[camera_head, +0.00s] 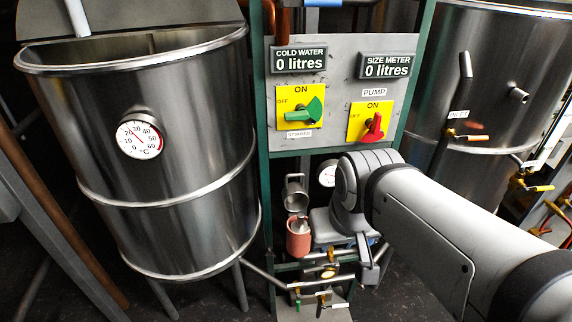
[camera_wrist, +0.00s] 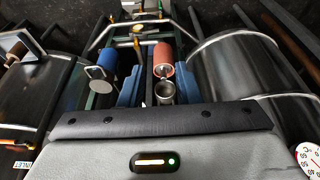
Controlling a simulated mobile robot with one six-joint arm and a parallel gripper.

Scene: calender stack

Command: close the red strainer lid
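The red strainer (camera_head: 298,241) is a small upright cylinder low on the pipework between the two tanks. Its top has a metallic part (camera_head: 301,224), and a metal cup-like piece (camera_head: 295,196) sits just above it; I cannot tell which is the lid. In the wrist view the red strainer (camera_wrist: 163,52) is beyond my fingers, with the metal cup-like piece (camera_wrist: 165,93) nearer the camera. My gripper (camera_wrist: 158,88) has its two blue fingers spread apart, with nothing held between them.
A blue strainer (camera_wrist: 107,65) stands left of my fingers in the wrist view. A large steel tank (camera_head: 165,200) is left, another tank (camera_head: 500,80) right. The control panel (camera_head: 338,90) is above. Pipes and small valves (camera_head: 328,272) crowd the space below.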

